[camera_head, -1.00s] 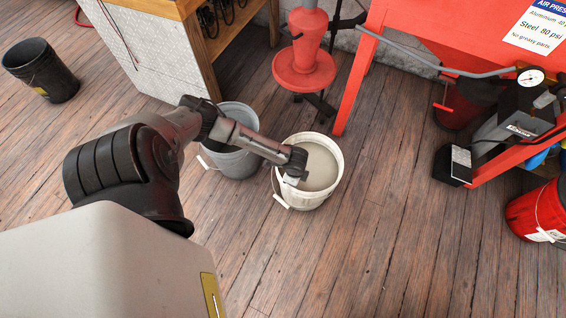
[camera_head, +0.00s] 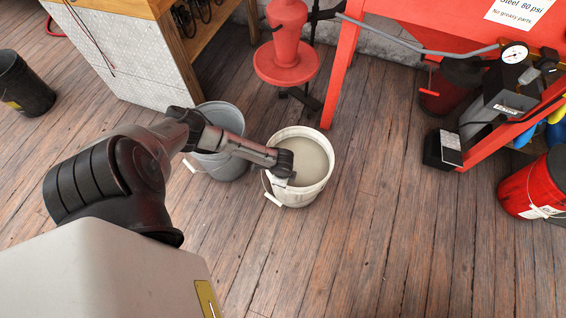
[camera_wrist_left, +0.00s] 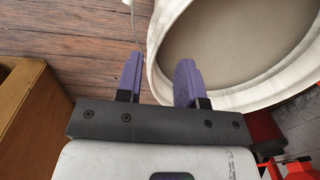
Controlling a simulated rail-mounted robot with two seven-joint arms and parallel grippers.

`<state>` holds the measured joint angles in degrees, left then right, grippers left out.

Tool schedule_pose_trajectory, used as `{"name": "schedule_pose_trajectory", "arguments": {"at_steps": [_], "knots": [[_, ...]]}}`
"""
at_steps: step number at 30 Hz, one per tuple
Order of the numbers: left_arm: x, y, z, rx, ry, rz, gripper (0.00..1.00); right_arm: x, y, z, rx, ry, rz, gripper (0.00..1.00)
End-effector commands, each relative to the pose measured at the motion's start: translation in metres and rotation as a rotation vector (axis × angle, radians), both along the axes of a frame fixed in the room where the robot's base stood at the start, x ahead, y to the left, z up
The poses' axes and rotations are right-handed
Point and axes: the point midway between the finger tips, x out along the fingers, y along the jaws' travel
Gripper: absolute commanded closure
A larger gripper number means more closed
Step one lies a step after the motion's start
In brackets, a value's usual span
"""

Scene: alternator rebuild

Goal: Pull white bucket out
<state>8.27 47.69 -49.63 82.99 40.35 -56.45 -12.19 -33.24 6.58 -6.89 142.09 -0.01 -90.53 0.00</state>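The white bucket (camera_head: 318,187) stands upright on the wooden floor in the head view, with greyish contents and its handle hanging at the left. In the left wrist view its white rim and side (camera_wrist_left: 163,35) fill the upper right. My left gripper (camera_head: 286,172) is at the bucket's left rim. In the wrist view its purple fingers (camera_wrist_left: 158,78) are apart, one outside the rim and the other on the inner side, with the rim between them. Firm contact with the rim cannot be seen. My right gripper is in neither view.
A grey bucket (camera_head: 221,165) stands close to the left of the white one, partly behind my left arm. A red stool (camera_head: 286,65) and red table leg (camera_head: 340,75) are behind. A red bucket (camera_head: 520,190) is at far right. The floor in front is clear.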

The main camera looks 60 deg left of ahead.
Motion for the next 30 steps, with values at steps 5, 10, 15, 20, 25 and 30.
{"name": "schedule_pose_trajectory", "arguments": {"at_steps": [5, 10, 15, 20, 25, 30], "knots": [[0.002, 0.001, -0.036, 0.000, 0.000, 0.000, 0.65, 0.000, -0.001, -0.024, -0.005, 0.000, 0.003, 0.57], [0.003, 0.003, -0.057, 0.001, 0.000, 0.001, 0.65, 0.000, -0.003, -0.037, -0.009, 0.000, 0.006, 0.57], [0.003, 0.003, -0.070, 0.001, -0.001, 0.000, 0.65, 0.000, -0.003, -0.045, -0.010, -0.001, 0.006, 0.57], [0.003, 0.003, -0.075, 0.000, 0.000, 0.000, 0.65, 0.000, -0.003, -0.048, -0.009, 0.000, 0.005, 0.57], [0.003, 0.003, -0.076, 0.000, 0.000, 0.000, 0.65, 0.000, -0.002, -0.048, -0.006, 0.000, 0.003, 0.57], [0.003, 0.003, -0.075, 0.000, 0.000, 0.000, 0.65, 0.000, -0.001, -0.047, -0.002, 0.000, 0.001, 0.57]]}}
